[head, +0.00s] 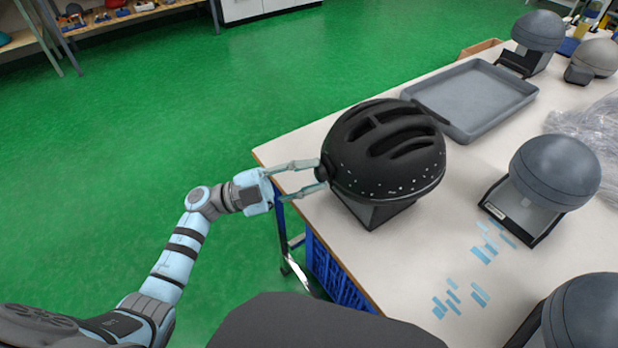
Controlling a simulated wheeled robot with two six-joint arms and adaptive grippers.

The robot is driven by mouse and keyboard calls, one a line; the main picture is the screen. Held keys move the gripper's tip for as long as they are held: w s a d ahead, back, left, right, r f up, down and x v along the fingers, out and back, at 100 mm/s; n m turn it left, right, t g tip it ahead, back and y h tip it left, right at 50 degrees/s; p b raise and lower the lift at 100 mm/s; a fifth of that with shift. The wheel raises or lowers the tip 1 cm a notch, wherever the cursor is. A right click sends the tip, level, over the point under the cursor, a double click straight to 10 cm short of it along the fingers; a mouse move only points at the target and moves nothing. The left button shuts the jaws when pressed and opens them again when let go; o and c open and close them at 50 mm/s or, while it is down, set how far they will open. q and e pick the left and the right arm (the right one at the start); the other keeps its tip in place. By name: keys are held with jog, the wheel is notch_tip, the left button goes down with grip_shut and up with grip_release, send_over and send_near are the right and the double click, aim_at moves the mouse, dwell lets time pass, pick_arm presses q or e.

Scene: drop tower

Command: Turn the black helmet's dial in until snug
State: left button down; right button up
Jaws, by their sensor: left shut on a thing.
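The black helmet (390,150) has long vent slots on top and a row of small pale dots around its lower edge. It sits on a dark stand (372,212) near the left edge of the table. Its dial (321,172) is a small dark knob on the helmet's left side. My left gripper (318,176) reaches in from the left and is shut on the dial, one finger above and one below. The fingertips partly cover the dial. My right gripper does not show.
The white table (460,215) also holds a grey tray (470,98), grey headforms on stands (555,172), clear plastic wrap (590,130) and blue strips (485,250). A blue crate (335,275) is below the table edge. Green floor (180,120) lies open to the left.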

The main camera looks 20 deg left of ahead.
pick_arm(q)
jog(key=m+g, duration=0.1)
jog(key=m, duration=0.2)
jog(key=m+y, duration=0.1)
jog(key=m, duration=0.2)
jog(key=shift+w+a+r+m+g, duration=0.1)
jog(key=shift+r+m+g, duration=0.1)
jog(key=shift+m+g, duration=0.15)
jog(key=c, duration=1.2)
grip_release()
jog(key=shift+c, duration=0.2)
jog(key=v, duration=1.2)
jog(key=shift+r, duration=0.15)
jog(key=shift+w, duration=0.1)
